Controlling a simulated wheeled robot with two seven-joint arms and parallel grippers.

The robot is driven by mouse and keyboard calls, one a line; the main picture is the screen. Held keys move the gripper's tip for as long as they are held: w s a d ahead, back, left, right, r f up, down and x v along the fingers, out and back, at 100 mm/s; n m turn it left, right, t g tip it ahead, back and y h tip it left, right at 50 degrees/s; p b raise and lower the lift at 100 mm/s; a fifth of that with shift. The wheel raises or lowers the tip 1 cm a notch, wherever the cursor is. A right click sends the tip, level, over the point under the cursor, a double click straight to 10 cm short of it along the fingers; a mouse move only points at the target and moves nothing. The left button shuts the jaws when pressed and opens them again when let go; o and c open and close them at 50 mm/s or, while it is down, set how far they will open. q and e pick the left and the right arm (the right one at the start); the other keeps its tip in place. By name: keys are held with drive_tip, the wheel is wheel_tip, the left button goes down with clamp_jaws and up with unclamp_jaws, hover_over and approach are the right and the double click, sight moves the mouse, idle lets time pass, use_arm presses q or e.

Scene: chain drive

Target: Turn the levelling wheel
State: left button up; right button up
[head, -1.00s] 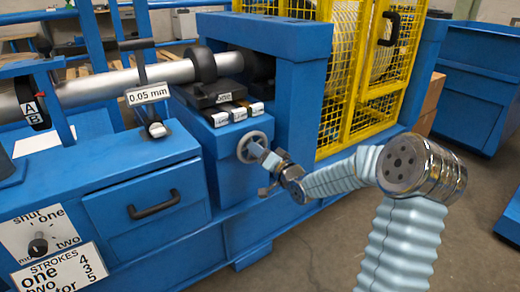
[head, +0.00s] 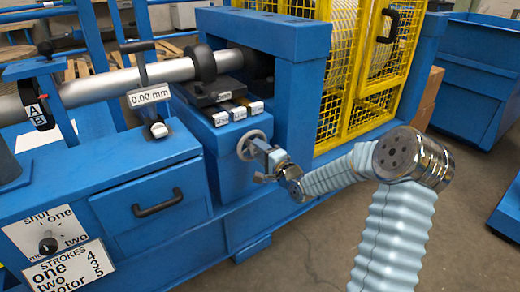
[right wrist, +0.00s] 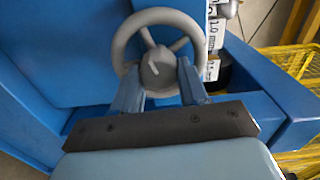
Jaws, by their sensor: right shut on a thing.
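The levelling wheel (head: 254,145) is a grey spoked handwheel on the front of the blue pedestal. In the right wrist view the wheel (right wrist: 158,50) shows its rim, spokes and hub with a pale pointer mark. My right gripper (head: 263,150) is at the wheel; in the right wrist view its two blue fingers (right wrist: 158,88) stand either side of the hub and are shut on it. A gauge sign (head: 150,95) above the bench reads 0.00 mm. My left gripper is not in view.
The shaft (head: 120,80) runs into a bearing block on the pedestal, with small labelled pieces (head: 237,110) in front. A yellow mesh guard (head: 350,80) stands right of it. A drawer (head: 152,205) and selector knob (head: 48,245) are at left. Floor at lower right is open.

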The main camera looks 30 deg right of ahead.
drive_tip(key=shift+m, duration=0.3)
drive_tip(key=o, duration=1.1)
drive_tip(key=shift+c, duration=0.2)
drive_tip(key=s+d, duration=0.1)
drive_tip(key=s, duration=1.2)
drive_tip(key=shift+s, duration=0.4)
